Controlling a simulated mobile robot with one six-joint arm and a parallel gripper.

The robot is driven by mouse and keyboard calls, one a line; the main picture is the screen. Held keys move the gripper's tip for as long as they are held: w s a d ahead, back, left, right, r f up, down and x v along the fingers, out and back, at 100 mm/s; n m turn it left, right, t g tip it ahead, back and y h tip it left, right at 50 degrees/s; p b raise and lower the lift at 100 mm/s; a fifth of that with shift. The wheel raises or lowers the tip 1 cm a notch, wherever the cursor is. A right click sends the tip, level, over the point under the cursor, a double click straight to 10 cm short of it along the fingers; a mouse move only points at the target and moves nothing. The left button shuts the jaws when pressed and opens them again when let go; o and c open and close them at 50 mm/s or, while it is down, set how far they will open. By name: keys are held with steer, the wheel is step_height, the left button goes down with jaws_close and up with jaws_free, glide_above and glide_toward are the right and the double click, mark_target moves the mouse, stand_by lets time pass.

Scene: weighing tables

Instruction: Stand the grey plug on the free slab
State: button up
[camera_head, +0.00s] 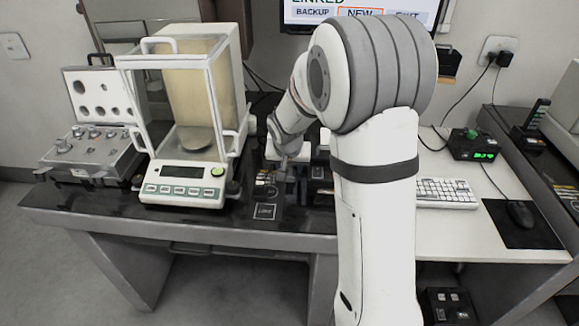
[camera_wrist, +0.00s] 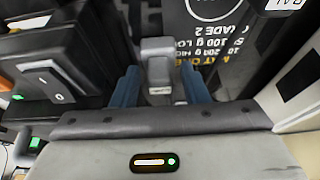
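The grey plug (camera_wrist: 158,50) is between the two blue fingers of my gripper (camera_wrist: 160,88) in the wrist view, close against both. The gripper appears shut on it. In the head view my gripper (camera_head: 284,160) is low over the dark weighing table, right of the balance, and the plug's outline is hard to make out. A dark slab with a framed label (camera_head: 265,211) lies near the table's front edge, with nothing seen on it. I cannot tell whether the plug's foot touches anything.
The glass-sided balance (camera_head: 186,180) stands just left of my gripper. An open weight case (camera_head: 95,150) is farther left. A keyboard (camera_head: 447,192) lies on the right table.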

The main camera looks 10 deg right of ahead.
steer(key=shift+o, duration=1.3)
steer(key=shift+r, duration=0.1)
steer(key=shift+r, duration=0.3)
steer(key=p+v, duration=0.1)
steer(key=v, duration=1)
steer(key=s+n+g+y, duration=0.1)
steer(key=s+n+g, duration=0.1)
steer(key=s, duration=2.2)
steer(key=shift+d+n, duration=0.25)
steer(key=shift+n, duration=0.55)
steer(key=shift+r, duration=0.2)
